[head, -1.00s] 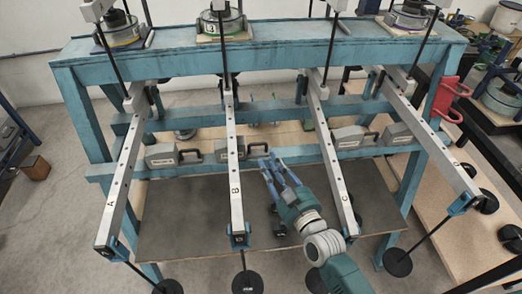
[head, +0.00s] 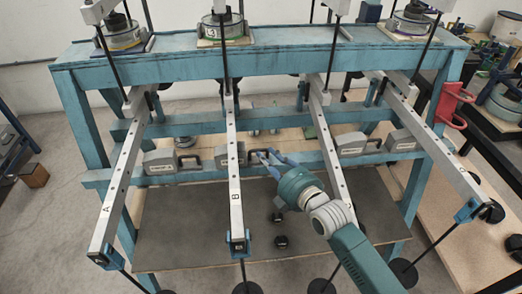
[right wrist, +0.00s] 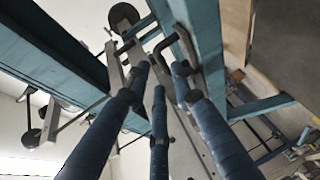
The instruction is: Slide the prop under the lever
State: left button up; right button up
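Long grey levers slope forward from the blue frame; lever A (head: 118,180) is at left, lever B (head: 235,192) in the middle. Another lever (head: 316,118) is partly covered by my right arm, and one more (head: 440,158) is at right. Grey props with dark handles sit along the blue rail. One prop (head: 222,156) lies behind lever B in the picture, its handle to the right. My right gripper (head: 262,155) is at that handle, fingers spread. The right wrist view shows the black handle (right wrist: 166,42) just past the fingertips; contact is unclear. My left gripper is out of view.
More props sit at left (head: 160,162) and right (head: 350,145) on the rail (head: 100,178). A dark board (head: 185,225) lies below, with two small dark objects (head: 280,241) on it. Hanging rods and discs (head: 247,287) are at the front.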

aim_at(243, 154)
jog(key=x, duration=0.4)
jog(key=shift+w+a+f, duration=0.15)
jog(key=shift+w+a, duration=0.05)
jog(key=shift+w, duration=0.15)
grip_shut()
